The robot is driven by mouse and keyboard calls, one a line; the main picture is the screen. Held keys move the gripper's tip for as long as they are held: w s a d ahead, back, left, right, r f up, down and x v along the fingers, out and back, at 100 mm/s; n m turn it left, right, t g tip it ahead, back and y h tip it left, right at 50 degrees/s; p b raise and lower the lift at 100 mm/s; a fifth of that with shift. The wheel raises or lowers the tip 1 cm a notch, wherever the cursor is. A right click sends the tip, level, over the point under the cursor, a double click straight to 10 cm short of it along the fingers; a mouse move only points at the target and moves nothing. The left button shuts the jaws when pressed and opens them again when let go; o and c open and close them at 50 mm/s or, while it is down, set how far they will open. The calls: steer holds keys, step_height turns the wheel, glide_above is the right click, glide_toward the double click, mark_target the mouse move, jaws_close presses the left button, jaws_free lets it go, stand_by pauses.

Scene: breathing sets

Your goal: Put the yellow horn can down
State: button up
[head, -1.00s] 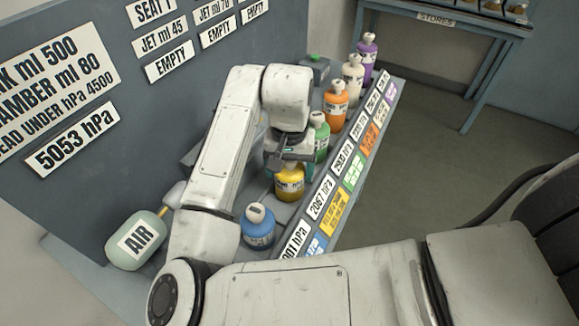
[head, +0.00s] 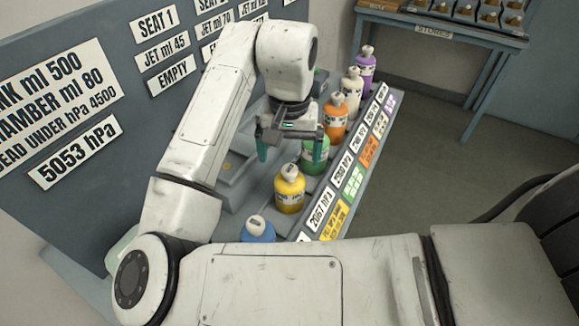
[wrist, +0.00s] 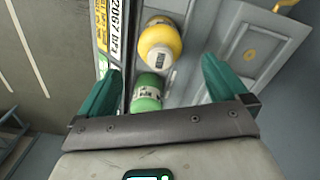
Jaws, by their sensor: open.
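The yellow horn can (head: 289,190) stands upright in the row on the bench, between the blue can (head: 257,229) and the green can (head: 316,156). My gripper (head: 290,155) is open and empty, above and behind the yellow can in the head view. In the wrist view the yellow can (wrist: 159,45) lies ahead, beyond the two teal fingers (wrist: 160,75), apart from them. The green can (wrist: 147,93) shows nearer, between the fingers in the picture.
Orange (head: 335,116), cream (head: 351,87) and purple (head: 366,67) cans continue the row. A sloped label strip (head: 350,180) edges the bench. The grey panel (head: 130,130) stands at left. A stores table (head: 440,35) is at the back; the floor between is clear.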

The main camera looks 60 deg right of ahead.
steer(key=shift+r, duration=1.6)
